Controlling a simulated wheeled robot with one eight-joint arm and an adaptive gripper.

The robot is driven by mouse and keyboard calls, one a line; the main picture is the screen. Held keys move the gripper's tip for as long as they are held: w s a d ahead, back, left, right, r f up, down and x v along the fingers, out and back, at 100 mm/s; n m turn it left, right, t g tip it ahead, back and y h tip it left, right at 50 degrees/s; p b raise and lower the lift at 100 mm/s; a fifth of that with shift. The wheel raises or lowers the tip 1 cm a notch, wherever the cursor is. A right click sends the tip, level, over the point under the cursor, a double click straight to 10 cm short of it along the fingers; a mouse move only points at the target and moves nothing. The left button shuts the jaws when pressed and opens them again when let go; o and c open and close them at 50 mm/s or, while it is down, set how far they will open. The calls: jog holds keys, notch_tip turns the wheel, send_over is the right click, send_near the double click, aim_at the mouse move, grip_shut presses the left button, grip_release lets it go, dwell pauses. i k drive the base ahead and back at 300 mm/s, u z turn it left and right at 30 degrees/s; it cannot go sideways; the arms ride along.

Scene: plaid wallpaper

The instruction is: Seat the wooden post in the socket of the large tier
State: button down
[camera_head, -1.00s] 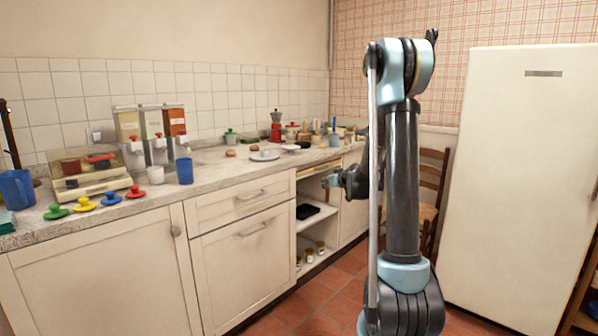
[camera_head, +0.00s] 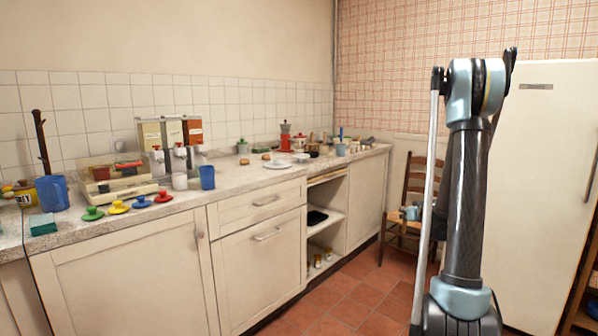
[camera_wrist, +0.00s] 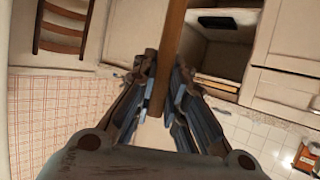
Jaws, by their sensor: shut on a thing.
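A brown wooden post (camera_wrist: 172,50) runs down from the top of the wrist view into the jaws of my gripper (camera_wrist: 163,98). The fingers are shut on it, one on each side. In the head view my arm stands at the right, and the post does not show clearly in my gripper there. I cannot tell whether either is the large tier, and no socket can be made out.
The counter (camera_head: 235,180) carries a blue mug (camera_head: 51,193), several coloured knobbed pieces (camera_head: 117,207), dispensers (camera_head: 172,140), a blue cup (camera_head: 207,177) and a red moka pot (camera_head: 285,137). A chair (camera_head: 414,190) and a fridge (camera_head: 540,170) stand at the right. Tiled floor lies between.

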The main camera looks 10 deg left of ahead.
aim_at(284, 168)
jog(key=z, duration=0.4)
jog(key=k, duration=0.9)
jog(key=z, duration=0.15)
jog(key=i, duration=1.5)
jog(key=u, duration=0.65)
jog(key=i, duration=0.45)
jog(key=u, duration=0.25)
